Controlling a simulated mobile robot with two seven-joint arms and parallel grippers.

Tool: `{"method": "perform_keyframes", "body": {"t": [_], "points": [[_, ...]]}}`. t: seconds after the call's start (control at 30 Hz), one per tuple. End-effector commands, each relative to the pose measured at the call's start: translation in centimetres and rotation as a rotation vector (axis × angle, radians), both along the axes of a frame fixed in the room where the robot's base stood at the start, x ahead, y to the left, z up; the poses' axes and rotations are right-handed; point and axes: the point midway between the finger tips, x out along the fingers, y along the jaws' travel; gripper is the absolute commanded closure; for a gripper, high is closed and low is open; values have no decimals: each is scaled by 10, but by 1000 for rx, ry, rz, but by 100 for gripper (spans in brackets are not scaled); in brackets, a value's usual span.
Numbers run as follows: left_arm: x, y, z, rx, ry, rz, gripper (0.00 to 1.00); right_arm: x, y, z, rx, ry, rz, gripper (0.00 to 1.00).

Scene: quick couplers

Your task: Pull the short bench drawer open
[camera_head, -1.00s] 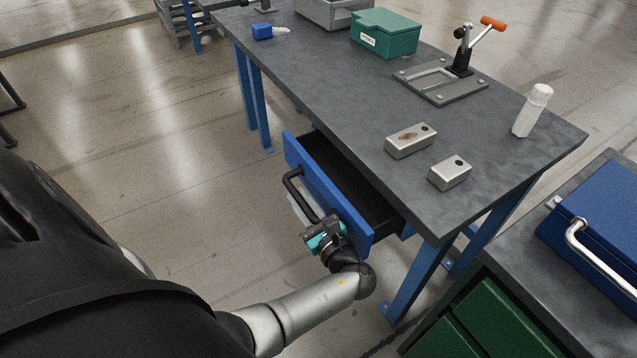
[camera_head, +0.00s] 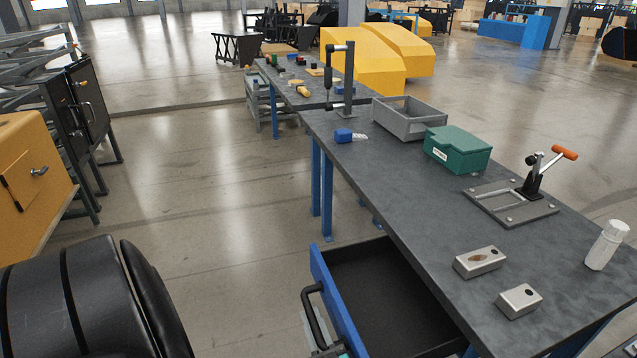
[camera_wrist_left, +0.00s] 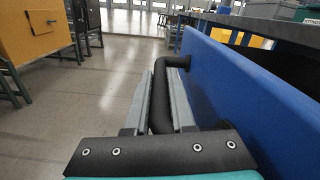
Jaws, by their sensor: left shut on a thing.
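The short bench drawer has a blue front (camera_head: 335,302) and a dark, empty inside (camera_head: 385,290). It stands well out from under the grey bench top. Its black bar handle (camera_head: 313,318) runs along the outer face. In the left wrist view the blue front (camera_wrist_left: 250,90) fills the right side and the handle (camera_wrist_left: 163,95) runs between the fingers. My left gripper (camera_wrist_left: 160,108) is shut on the handle. In the head view only a bit of the left gripper (camera_head: 330,350) shows at the bottom edge. My right gripper is in neither view.
On the bench top (camera_head: 400,200) are a grey bin (camera_head: 408,122), a green box (camera_head: 458,150), a toggle clamp (camera_head: 535,180), two metal blocks (camera_head: 480,262) and a white bottle (camera_head: 606,245). The floor (camera_head: 220,230) left of the drawer is clear. An orange cabinet (camera_head: 30,185) stands at far left.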

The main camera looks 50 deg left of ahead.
Motion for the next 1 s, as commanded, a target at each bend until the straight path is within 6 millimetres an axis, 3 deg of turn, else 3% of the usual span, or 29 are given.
{"method": "perform_keyframes", "body": {"t": [0.43,0.47,0.7,1.0], "points": [[-1,3,2,6,-3,2,100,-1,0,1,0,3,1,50],[-1,3,2,6,-3,2,76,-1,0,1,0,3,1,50],[-1,2,1,2,-2,2,50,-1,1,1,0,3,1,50],[-1,2,0,1,0,0,48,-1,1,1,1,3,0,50]]}}
